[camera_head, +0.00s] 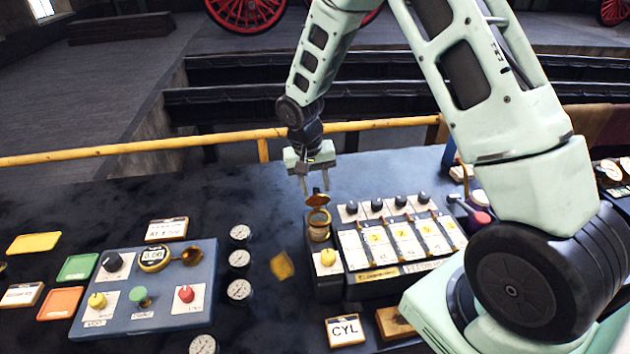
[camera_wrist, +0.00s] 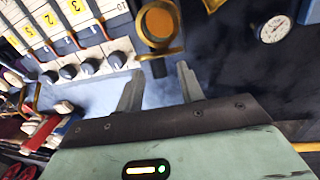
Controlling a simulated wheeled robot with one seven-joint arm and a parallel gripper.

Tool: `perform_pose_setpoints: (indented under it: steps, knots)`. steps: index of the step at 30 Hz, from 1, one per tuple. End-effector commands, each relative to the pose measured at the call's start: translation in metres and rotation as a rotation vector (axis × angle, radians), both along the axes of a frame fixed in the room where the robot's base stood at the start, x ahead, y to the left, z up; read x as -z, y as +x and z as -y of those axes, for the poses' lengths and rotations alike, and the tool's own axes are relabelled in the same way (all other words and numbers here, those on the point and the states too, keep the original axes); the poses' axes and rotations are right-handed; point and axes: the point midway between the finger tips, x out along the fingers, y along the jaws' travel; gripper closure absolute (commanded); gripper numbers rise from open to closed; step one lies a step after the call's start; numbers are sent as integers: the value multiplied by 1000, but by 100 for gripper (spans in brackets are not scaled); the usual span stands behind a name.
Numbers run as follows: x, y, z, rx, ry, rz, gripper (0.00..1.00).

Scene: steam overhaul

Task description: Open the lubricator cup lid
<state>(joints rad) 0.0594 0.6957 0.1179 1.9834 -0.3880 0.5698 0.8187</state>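The brass lubricator cup (camera_head: 319,232) stands at the left end of the lubricator box. Its lid (camera_head: 318,200) appears raised and tilted above the cup mouth. In the wrist view a round brass-rimmed piece with an orange face (camera_wrist: 160,22) shows at the top; I cannot tell whether this is the lid or the cup mouth. My gripper (camera_head: 317,187) is just above and behind the lid, pointing down. In the wrist view my gripper (camera_wrist: 158,75) has its fingers apart, with nothing clasped between them.
The lubricator box (camera_head: 383,273) has several black knobs and numbered yellow-marked windows. A blue control panel (camera_head: 150,315) and small gauges (camera_head: 239,258) lie left. A yellow rail (camera_head: 375,124) runs behind the dark bench.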

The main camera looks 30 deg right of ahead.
Motion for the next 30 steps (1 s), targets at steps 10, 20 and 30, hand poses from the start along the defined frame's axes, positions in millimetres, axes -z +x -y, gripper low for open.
perform_pose_setpoints:
  steps: [10,20,30]
  knots:
    - [3,0,0,0,0,1,68]
    - [2,0,1,0,2,-4,100]
    - [2,10,5,3,55,-127,100]
